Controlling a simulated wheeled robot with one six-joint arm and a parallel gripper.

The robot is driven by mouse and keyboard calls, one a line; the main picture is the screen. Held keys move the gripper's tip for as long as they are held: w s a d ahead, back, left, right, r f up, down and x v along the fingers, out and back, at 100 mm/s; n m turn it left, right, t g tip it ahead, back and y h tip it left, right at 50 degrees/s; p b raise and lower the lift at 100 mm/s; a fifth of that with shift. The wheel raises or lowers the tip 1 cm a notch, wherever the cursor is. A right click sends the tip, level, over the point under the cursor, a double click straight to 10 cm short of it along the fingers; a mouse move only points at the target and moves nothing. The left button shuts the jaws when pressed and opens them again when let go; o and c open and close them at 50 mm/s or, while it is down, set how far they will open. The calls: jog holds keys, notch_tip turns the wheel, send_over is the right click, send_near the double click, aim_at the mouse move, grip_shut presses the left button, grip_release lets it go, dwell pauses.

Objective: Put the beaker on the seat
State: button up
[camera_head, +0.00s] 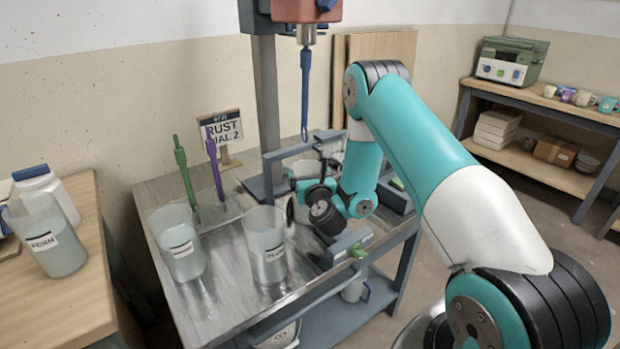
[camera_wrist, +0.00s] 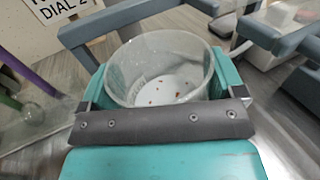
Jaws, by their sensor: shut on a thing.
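A clear, empty-looking beaker (camera_wrist: 158,68) with small reddish specks at its bottom sits between the teal fingers of my gripper (camera_wrist: 160,85), which is shut on it. In the head view the beaker (camera_head: 303,168) is partly hidden by my wrist and stands among blue-grey bars under the mixer. These bars, which look like the seat (camera_head: 272,155), also show beyond the beaker in the wrist view (camera_wrist: 95,28). I cannot tell whether the beaker's base touches the surface there.
Two labelled beakers, one at left (camera_head: 180,245) and one in the middle (camera_head: 265,248), stand on the metal bench (camera_head: 225,290). Green (camera_head: 184,170) and purple (camera_head: 214,160) stirrers stand behind them. A blue stirrer (camera_head: 305,90) hangs from the mixer (camera_head: 306,10) above the held beaker.

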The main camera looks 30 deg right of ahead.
dwell(0.3)
jog(key=o, duration=1.8)
jog(key=shift+r, duration=0.1)
jog(key=shift+b+v, duration=3.7)
jog(key=shift+v, duration=2.4)
